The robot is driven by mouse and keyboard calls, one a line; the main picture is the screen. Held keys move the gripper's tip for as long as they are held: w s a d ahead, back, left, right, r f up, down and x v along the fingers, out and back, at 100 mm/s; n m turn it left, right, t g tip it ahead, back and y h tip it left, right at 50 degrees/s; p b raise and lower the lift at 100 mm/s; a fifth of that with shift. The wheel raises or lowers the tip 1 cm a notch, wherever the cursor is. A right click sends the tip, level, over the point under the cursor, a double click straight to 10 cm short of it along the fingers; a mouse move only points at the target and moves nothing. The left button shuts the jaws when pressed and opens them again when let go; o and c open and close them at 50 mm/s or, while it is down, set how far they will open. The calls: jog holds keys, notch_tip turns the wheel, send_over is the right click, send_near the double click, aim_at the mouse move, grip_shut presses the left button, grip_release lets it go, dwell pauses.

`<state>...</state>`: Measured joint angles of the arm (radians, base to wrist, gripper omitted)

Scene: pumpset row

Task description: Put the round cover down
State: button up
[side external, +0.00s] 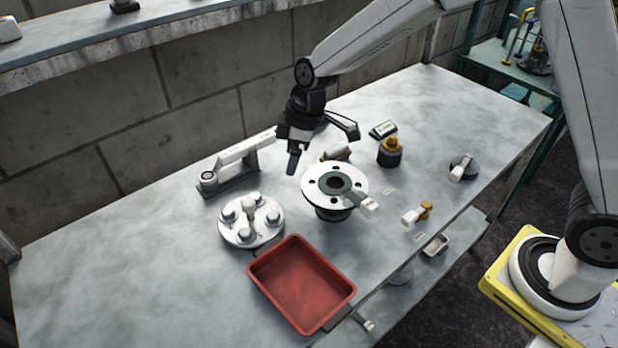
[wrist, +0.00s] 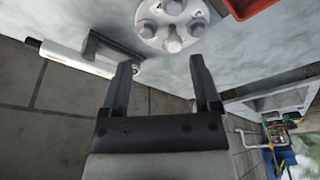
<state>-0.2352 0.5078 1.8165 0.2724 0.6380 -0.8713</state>
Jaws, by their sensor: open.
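The round cover (side external: 251,220) is a pale metal disc with several bolts and a raised knob in the middle. It lies flat on the grey bench, left of the flanged housing (side external: 318,186) and behind the red tray. The wrist view shows the cover (wrist: 172,22) at the top, beyond my fingertips. My gripper (side external: 320,148) is open and empty, above the bench behind the housing and apart from the cover. Its two spread fingers show in the wrist view (wrist: 161,62). The housing has a pale flange with holes and a dark centre opening.
A red tray (side external: 301,283) stands at the bench's front edge. A grey tool on a dark stand (side external: 235,172) is behind the cover. A dark pot with a yellow top (side external: 390,153) and small parts lie to the right. The bench's left end is clear.

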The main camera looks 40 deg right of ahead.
jog(key=s+d+m+h, duration=0.2)
jog(key=s+d+m, duration=0.8)
jog(key=s+d, duration=0.4)
jog(key=s, duration=0.4)
jog(key=shift+f+t, duration=0.25)
jog(key=shift+t, duration=0.15)
